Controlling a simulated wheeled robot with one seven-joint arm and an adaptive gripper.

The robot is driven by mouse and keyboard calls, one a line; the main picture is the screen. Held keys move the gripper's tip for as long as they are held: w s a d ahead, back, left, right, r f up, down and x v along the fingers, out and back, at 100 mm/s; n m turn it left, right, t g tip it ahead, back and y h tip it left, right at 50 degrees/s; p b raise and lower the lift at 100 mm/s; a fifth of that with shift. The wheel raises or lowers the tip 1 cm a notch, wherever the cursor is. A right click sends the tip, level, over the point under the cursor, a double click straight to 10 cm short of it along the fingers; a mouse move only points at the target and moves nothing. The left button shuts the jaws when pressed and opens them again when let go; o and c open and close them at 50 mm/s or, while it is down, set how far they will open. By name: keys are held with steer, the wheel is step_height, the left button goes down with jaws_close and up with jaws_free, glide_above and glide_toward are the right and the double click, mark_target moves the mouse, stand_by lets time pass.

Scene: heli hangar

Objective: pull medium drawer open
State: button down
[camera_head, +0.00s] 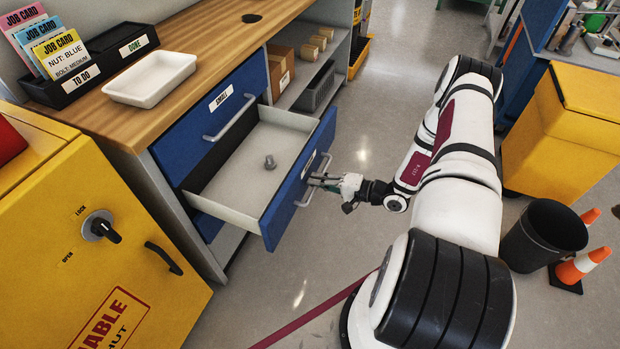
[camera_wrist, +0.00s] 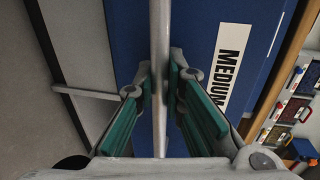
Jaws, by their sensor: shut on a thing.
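The medium drawer (camera_head: 282,196) is a blue-fronted drawer under the workbench, and it stands pulled well out. Its pale inside shows a grey bolt-like part (camera_head: 269,161) lying on the bottom. My gripper (camera_head: 330,183) is at the drawer's front, shut on its grey bar handle. In the wrist view the handle (camera_wrist: 159,60) runs between the two green-sided fingers, and the blue front (camera_wrist: 190,35) carries a white label reading MEDIUM (camera_wrist: 231,68). Above it, the small drawer (camera_head: 212,118) with its own bar handle is shut.
The wooden bench top (camera_head: 190,60) holds a white tray (camera_head: 150,78) and job-card holders. A yellow cabinet (camera_head: 100,240) stands at the left front. A black bin (camera_head: 545,235) and orange cones (camera_head: 578,266) stand at the right. The floor before the drawer is clear.

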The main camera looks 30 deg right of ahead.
steer(key=shift+s+d, duration=0.1)
steer(key=c, duration=1.9)
jaws_free()
steer(key=v, duration=1.2)
steer(key=shift+f, duration=0.1)
